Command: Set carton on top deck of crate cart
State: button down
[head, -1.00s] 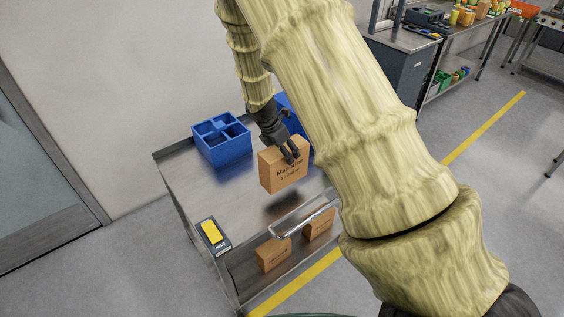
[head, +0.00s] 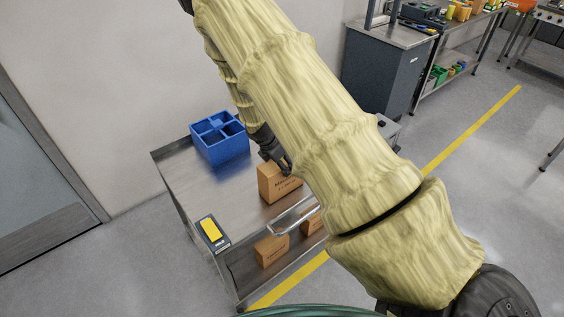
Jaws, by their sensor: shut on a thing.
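My gripper (head: 283,167) is shut on a brown carton (head: 277,184) at the carton's top edge. The carton is upright over the right part of the top deck of the steel crate cart (head: 187,180). Its bottom is at or very close to the deck; I cannot tell for sure if it touches. My arm hides part of the carton's right side and the right end of the deck.
A blue divided crate (head: 219,139) stands at the deck's back. A yellow-and-black device (head: 212,233) is at the front left corner. Two brown cartons (head: 270,250) (head: 312,223) are on the lower shelf. A handle rail (head: 290,219) runs along the near side.

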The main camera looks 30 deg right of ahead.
jog(key=shift+f, duration=0.1)
dwell(0.3)
jog(key=shift+c, duration=1.7)
grip_release()
jog(key=b+v, duration=0.3)
jog(key=v, duration=0.9)
